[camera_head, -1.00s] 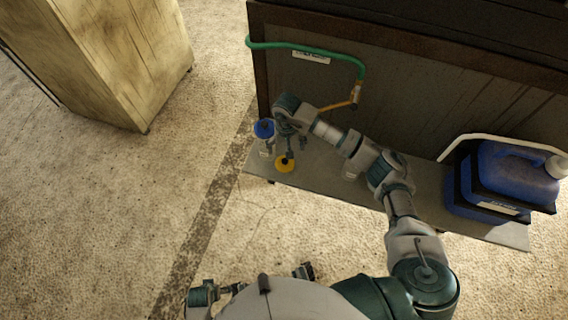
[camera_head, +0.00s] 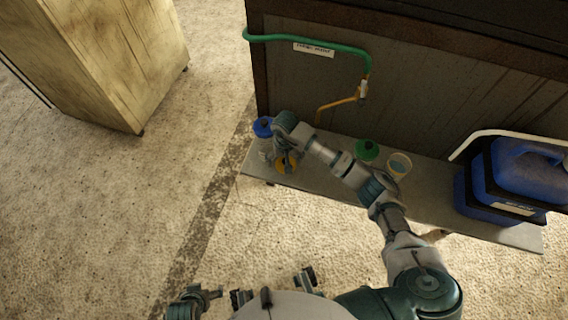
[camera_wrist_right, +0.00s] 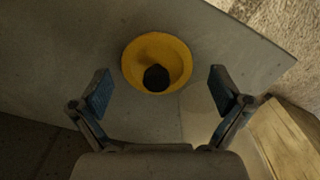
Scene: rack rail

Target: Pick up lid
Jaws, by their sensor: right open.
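A round yellow lid (camera_head: 283,168) with a black knob lies on the grey shelf, near its left end. My right gripper (camera_head: 288,158) is over it and partly hides it in the head view. In the right wrist view the yellow lid (camera_wrist_right: 133,64) lies between and a little ahead of the two open fingers (camera_wrist_right: 160,90), which look clear of it. My left arm shows only in part at the bottom of the head view, and its finger state is unclear.
A blue-capped container (camera_head: 263,127) stands close to the left of my right gripper. A green lid (camera_head: 367,149), a pale cup (camera_head: 399,165) and a blue jug (camera_head: 525,172) are further right on the shelf (camera_head: 335,187). A green hose (camera_head: 310,42) hangs behind.

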